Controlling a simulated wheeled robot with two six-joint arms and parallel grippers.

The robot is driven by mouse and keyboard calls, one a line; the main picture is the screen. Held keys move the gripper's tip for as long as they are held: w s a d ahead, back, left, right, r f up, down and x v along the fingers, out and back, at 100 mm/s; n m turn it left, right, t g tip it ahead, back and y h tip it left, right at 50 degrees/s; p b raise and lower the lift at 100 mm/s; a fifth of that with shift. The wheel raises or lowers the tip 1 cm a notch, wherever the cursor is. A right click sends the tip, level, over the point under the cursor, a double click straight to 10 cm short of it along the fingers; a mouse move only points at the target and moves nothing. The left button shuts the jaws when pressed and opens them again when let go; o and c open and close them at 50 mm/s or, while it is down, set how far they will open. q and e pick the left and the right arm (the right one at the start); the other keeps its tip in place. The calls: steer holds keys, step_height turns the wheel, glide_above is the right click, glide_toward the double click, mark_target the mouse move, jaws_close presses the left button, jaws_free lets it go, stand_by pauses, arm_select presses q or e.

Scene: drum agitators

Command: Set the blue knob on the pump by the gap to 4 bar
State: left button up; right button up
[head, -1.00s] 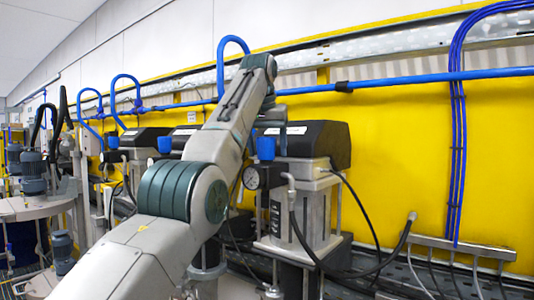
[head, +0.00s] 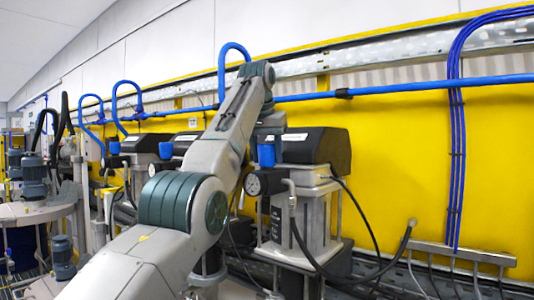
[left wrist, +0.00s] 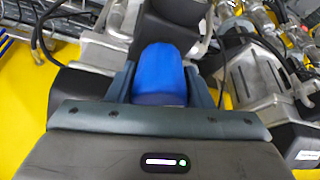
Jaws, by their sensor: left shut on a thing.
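A blue knob (head: 266,155) sits at the front of the nearest pump (head: 305,215), the one with bare yellow wall to its right. A round pressure gauge (head: 253,184) is just below the knob; its needle is too small to read. My left gripper (head: 267,135) reaches down over this knob from above. In the left wrist view the blue knob (left wrist: 160,72) fills the space between the two fingers, and the gripper is shut on it. My right gripper is not in view.
Other pumps with blue knobs (head: 165,150) (head: 114,148) stand to the left. A dark hose (head: 350,272) curves from the near pump to the right. A blue pipe (head: 420,87) runs along the wall above. The yellow wall (head: 400,150) right of the pump is clear.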

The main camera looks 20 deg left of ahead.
arm_select(q)
steer(key=m+h+p, duration=0.1)
steer(key=m, duration=0.2)
steer(key=m+g+h+p, duration=0.1)
steer(key=m+p, duration=0.1)
steer(key=m, duration=0.1)
steer(key=shift+r+m, duration=0.1)
steer(key=shift+m, duration=0.3)
steer(key=m+g+h+p, duration=0.1)
steer(key=m+p, duration=0.1)
steer(key=m, duration=0.2)
steer(key=shift+p, duration=0.4)
steer(key=shift+m+g+h+p, duration=0.4)
steer(key=shift+m+p, duration=0.3)
steer(key=shift+m, duration=0.7)
steer(key=o, duration=1)
steer(key=shift+c, duration=0.2)
